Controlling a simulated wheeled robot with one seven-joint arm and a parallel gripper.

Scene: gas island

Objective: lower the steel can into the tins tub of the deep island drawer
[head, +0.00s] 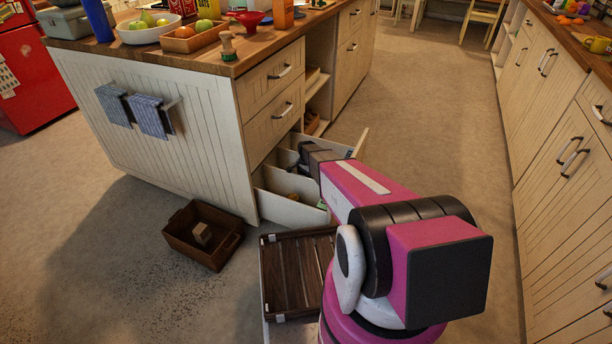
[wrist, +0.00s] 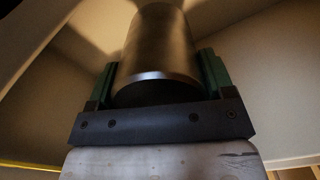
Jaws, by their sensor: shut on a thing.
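The steel can (wrist: 158,45) is a dark metallic cylinder between the green fingers of my gripper (wrist: 160,75) in the wrist view. My gripper is shut on it, with a finger at each side. Pale walls surround the can in that view. In the head view the deep island drawer (head: 287,208) is pulled out at the bottom of the island, with pale dividers inside. My arm reaches over the drawer, and its end is down at the drawer. The can is hidden in the head view. I cannot tell which compartment is the tins tub or whether the can touches its bottom.
A brown wooden box (head: 183,238) with a small block (head: 202,234) stands on the floor left of the drawer. A dark slatted tray (head: 272,290) is close to my base. Open floor lies right of the drawer.

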